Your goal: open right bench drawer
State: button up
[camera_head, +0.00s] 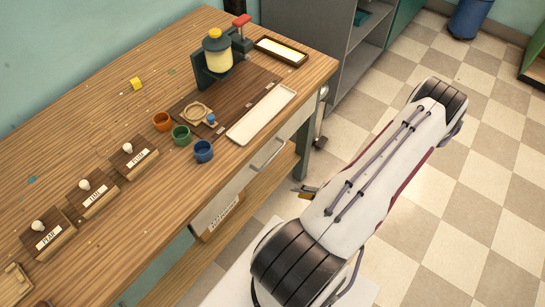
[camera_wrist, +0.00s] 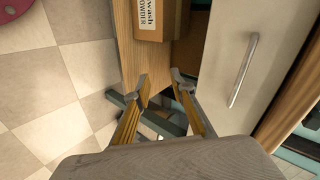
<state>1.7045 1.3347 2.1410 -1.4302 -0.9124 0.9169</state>
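The bench's right drawer has a pale front with a bar handle (camera_head: 268,154) below the bench top's front edge in the head view. In the wrist view the pale drawer front (camera_wrist: 270,45) is on the right, with its metal handle (camera_wrist: 243,70) running along it. The drawer looks shut. My gripper (camera_head: 304,191) is low in front of the bench, partly hidden behind my arm in the head view. In the wrist view my gripper (camera_wrist: 161,79) has its two fingers apart with nothing between them. It is left of the handle and not touching it.
A cardboard box (camera_wrist: 158,18) with a printed label stands on the lower wooden shelf (camera_head: 190,272). The bench top (camera_head: 105,100) carries a white tray (camera_head: 262,115), several cups, labelled wooden blocks and a yellow dispenser (camera_head: 217,50).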

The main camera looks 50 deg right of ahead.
aim_at(272, 157)
jog(key=w+r+m+t, duration=0.2)
jog(key=w+r+t, duration=0.3)
jog(key=r, duration=0.5)
jog(key=shift+d+r+m, duration=0.15)
jog(key=shift+r+m, duration=0.1)
jog(key=shift+m, duration=0.05)
jog(key=shift+w, duration=0.15)
jog(key=shift+x, duration=3.75)
grip_shut()
